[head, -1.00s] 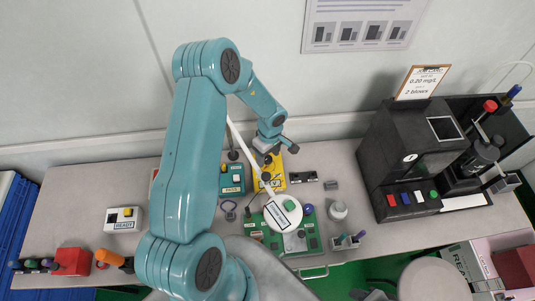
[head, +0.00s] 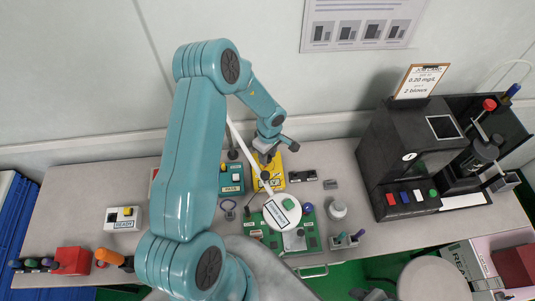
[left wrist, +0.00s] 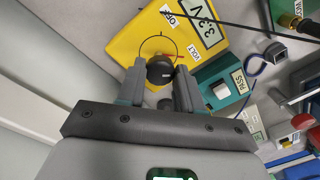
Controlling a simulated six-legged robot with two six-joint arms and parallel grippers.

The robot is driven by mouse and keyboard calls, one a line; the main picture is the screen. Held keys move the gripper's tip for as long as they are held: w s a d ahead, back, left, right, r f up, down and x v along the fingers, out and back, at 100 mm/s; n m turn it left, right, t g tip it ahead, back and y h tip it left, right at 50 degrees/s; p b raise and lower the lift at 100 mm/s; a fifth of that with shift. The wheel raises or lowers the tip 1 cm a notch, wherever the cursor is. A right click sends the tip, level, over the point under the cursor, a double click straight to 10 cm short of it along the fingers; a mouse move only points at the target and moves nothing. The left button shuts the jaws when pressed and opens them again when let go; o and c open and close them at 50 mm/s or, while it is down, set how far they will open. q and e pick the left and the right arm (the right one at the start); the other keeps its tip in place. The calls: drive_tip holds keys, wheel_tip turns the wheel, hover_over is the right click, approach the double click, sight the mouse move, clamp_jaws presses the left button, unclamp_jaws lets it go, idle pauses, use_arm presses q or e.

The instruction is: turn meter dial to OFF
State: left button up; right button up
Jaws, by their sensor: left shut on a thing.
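In the left wrist view, the yellow meter (left wrist: 146,38) fills the top, with OFF and VOLT labels and a 3.3V display. Its round black dial (left wrist: 160,68) sits between the fingertips of my left gripper (left wrist: 158,84). The gripper is shut on the dial, a finger on each side. In the head view the gripper and wrist partly hide the dial. My right gripper is not in view.
A teal tester (head: 231,178) marked PASS stands close left of the meter. A black machine (head: 405,160) stands at the right. A white READY box (head: 124,219) is at the left.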

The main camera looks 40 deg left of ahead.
use_arm(q)
drive_tip(key=n, duration=0.8)
drive_tip(key=shift+a+n, duration=0.1)
drive_tip(key=shift+n, duration=0.3)
drive_tip(key=n, duration=0.4)
drive_tip(key=shift+s+n+h, duration=0.1)
drive_tip(key=shift+n+h, duration=0.2)
drive_tip(key=shift+f+n+t, duration=0.1)
drive_tip(key=shift+n+t, duration=0.2)
drive_tip(key=shift+n, duration=1.5)
drive_tip(key=o, duration=1)
drive_tip(key=shift+o, duration=0.2)
